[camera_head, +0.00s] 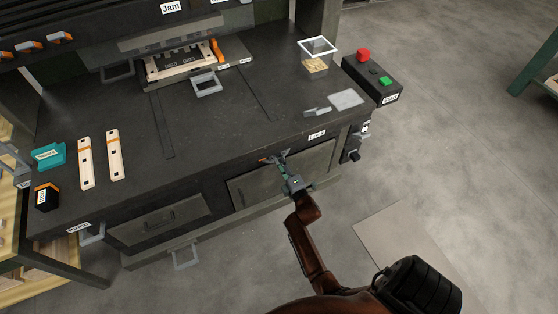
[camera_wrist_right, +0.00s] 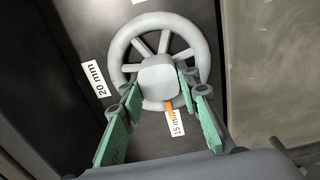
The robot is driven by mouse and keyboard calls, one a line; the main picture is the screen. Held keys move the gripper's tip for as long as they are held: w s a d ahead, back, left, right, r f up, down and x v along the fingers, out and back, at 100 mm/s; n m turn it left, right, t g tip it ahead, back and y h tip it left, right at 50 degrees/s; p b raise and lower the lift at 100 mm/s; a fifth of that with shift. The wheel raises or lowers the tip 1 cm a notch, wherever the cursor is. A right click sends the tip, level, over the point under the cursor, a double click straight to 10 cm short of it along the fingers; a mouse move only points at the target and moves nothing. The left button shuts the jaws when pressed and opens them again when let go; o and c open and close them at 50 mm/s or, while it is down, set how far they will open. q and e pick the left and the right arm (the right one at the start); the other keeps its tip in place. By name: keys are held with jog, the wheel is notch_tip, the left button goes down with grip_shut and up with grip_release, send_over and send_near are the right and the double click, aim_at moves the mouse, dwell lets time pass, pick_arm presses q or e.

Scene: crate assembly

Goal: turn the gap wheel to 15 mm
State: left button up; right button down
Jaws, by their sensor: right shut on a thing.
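The gap wheel (camera_wrist_right: 120,50) is a grey spoked wheel with a blocky hub (camera_wrist_right: 159,78) on a dark panel, seen in the right wrist view. Its orange pointer (camera_wrist_right: 169,106) points at the "15 mm" label (camera_wrist_right: 176,124). A "20 mm" label (camera_wrist_right: 94,79) is to the left. My right gripper (camera_wrist_right: 158,88) has its green-padded fingers on both sides of the hub and is shut on the wheel there. In the head view my right gripper (camera_head: 275,159) is at the bench's front edge, and the wheel cannot be made out. My left gripper is not in view.
Grey handles (camera_head: 185,258) stick out at the front. The bench's middle is mostly clear.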

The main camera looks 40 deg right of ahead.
jog(key=c, duration=1.4)
grip_release()
jog(key=shift+c, duration=0.2)
